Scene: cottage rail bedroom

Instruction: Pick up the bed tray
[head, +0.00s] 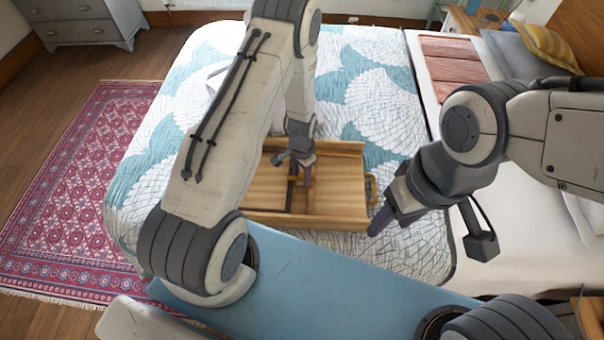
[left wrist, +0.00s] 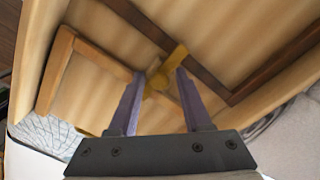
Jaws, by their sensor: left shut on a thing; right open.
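The bed tray (head: 335,200) is light wood with raised edges and darker strips. It appears over the patterned quilt in the middle of the head view; I cannot tell whether it touches the bed. A brass handle (head: 372,188) shows at its right end. My left gripper (head: 297,166) is over the tray's middle. In the left wrist view its two purple fingers (left wrist: 157,90) are shut on a yellow metal part of the tray (left wrist: 163,72). My left arm hides the tray's left end. My right gripper (head: 388,217) is open and empty beside the tray's front right corner.
The bed's quilt (head: 375,95) surrounds the tray, with white bedding to the right. A folded pink cloth (head: 448,65) and pillows (head: 545,45) lie at the back right. A red rug (head: 75,185) and grey drawers (head: 80,25) are at the left.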

